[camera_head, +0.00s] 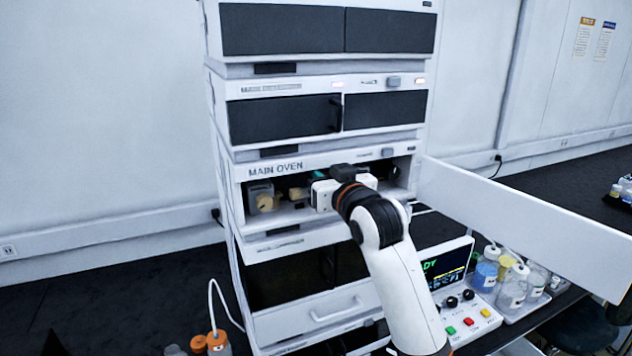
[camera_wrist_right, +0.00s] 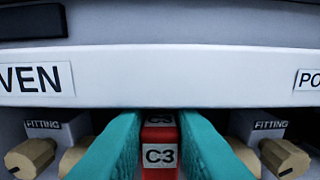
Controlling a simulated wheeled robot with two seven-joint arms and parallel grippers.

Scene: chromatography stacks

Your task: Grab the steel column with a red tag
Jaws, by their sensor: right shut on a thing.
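A red tag (camera_wrist_right: 159,133) marked C3 sits between the two teal fingers of my right gripper in the right wrist view. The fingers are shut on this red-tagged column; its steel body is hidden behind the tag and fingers. In the head view, my right gripper (camera_head: 318,179) reaches into the open main oven (camera_head: 275,169), and my wrist hides the column there. My left gripper is not in view.
Fittings with tan knobs (camera_wrist_right: 30,157) flank my fingers, with others on the right (camera_wrist_right: 284,158). The oven's white upper edge (camera_wrist_right: 185,75) runs just above. The open door (camera_head: 525,205) sticks out to the right. Bottles (camera_head: 484,275) and a control panel (camera_head: 465,318) stand below right.

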